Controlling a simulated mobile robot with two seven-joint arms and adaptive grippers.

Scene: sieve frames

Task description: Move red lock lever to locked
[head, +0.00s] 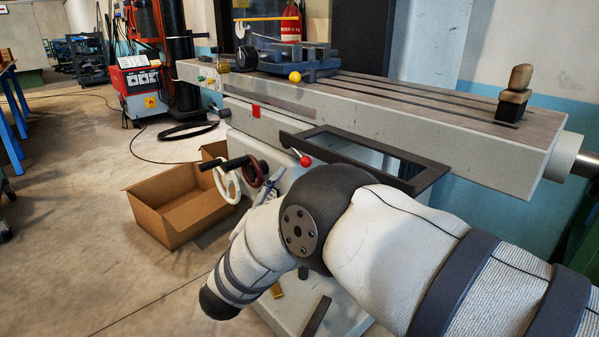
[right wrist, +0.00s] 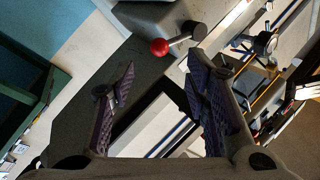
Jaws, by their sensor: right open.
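The red lock lever has a red ball knob (head: 305,160) on a short rod, under the front edge of the machine table in the head view. In the right wrist view the red knob (right wrist: 160,46) sits just beyond the fingertips, with its grey rod running up right to a dark round hub (right wrist: 194,30). My right gripper (right wrist: 163,66) is open and empty, its purple padded fingers on either side of the line to the knob, with no contact visible. In the head view my arm mostly hides this gripper. My left gripper is not in view.
The machine table (head: 420,120) with slots stretches above the lever. A dark rectangular frame (head: 430,180) juts out at its right. A white handwheel (head: 228,182) and dark crank handle (head: 222,163) are at its left. An open cardboard box (head: 175,235) stands on the floor.

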